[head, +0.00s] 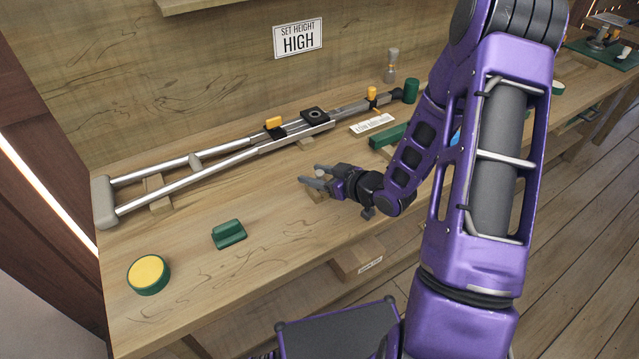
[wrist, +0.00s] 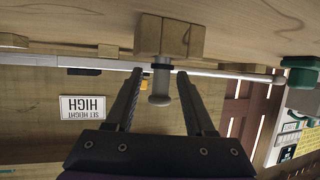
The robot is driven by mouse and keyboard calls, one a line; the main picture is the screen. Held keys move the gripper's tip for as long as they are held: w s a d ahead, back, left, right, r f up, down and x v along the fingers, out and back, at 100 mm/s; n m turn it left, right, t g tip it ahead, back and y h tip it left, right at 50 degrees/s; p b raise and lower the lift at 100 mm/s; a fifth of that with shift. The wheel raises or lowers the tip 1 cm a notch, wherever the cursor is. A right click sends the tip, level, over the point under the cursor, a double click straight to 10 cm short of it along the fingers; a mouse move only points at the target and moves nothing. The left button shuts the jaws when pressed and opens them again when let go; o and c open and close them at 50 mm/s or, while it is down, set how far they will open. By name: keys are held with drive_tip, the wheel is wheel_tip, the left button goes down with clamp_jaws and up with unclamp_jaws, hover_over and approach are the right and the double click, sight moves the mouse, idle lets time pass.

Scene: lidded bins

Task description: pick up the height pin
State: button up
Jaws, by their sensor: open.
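A grey pin with a round head (wrist: 160,98), which looks like the height pin, stands in a small wooden block (wrist: 190,38). The wrist view appears upside down, so the pin hangs from the block there. My gripper (wrist: 158,78) is open with a finger on each side of the pin and visible gaps, so it does not grip it.
A sign reading "SET HEIGHT HIGH" (head: 298,38) is on the back wall. A green block (head: 229,234) and a yellow-topped green disc (head: 148,273) sit on the bench at left. A long green piece (head: 389,136) lies behind my arm. The bench's front left is mostly clear.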

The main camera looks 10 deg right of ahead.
drive_tip(key=shift+x, duration=0.85)
clamp_jaws()
